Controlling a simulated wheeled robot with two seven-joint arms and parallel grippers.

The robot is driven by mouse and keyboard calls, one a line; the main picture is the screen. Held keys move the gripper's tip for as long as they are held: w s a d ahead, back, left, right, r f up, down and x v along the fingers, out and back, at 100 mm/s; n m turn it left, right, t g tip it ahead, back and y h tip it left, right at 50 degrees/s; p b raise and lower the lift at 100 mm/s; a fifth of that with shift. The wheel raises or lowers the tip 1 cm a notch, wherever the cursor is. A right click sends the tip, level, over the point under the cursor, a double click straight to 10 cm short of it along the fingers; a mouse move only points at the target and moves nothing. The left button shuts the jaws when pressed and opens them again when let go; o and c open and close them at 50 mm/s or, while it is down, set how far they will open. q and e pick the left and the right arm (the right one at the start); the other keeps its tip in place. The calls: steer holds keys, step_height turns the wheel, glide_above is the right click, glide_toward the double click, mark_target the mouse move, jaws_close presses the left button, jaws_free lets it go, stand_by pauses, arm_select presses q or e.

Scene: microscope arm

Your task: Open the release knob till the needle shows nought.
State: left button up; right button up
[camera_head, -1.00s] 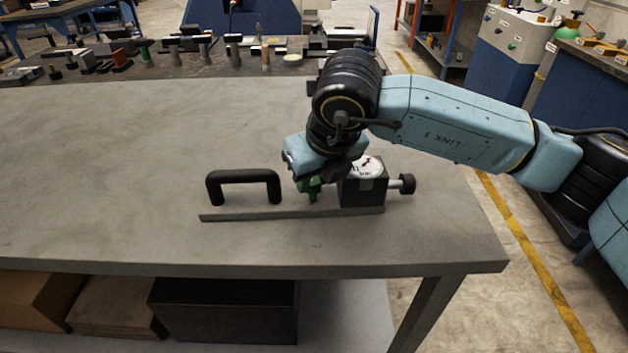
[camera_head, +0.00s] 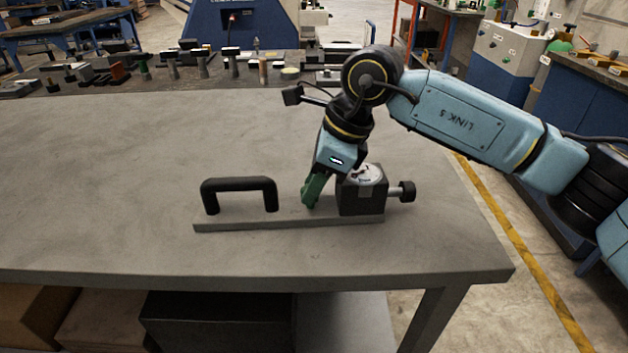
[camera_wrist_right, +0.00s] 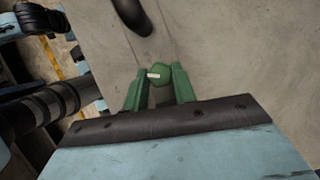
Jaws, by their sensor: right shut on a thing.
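A pump body on a flat grey base plate (camera_head: 285,222) carries a dark block (camera_head: 360,198) with a white round dial (camera_head: 365,174) on top. The dial's needle and marks are too small to read. My right gripper (camera_head: 311,194) has green fingers and points down, tilted, just left of the block. In the right wrist view the right gripper (camera_wrist_right: 160,82) is shut on a green knob (camera_wrist_right: 160,73) with a pale mark on its top. In the head view the fingers hide the knob. My left gripper is not in view.
A black handle (camera_head: 238,183) stands on the plate's left part, and a black side knob (camera_head: 407,191) sticks out right of the block. The grey table (camera_head: 120,180) is clear on the left. Several tools stand along the back. The table's right edge is near.

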steer(key=shift+n+g, duration=0.3)
steer(key=shift+n, duration=0.5)
steer(key=shift+w+n+g+p, duration=0.1)
steer(key=shift+n+g+p, duration=0.25)
steer(key=shift+n, duration=0.45)
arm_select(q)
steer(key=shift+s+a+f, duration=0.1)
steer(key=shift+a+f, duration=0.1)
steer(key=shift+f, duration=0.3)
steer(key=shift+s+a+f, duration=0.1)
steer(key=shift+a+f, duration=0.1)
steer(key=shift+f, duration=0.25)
arm_select(e)
steer(key=shift+n, duration=0.3)
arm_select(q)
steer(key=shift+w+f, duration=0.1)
arm_select(e)
steer(key=shift+g, duration=0.25)
steer(key=o, duration=0.7)
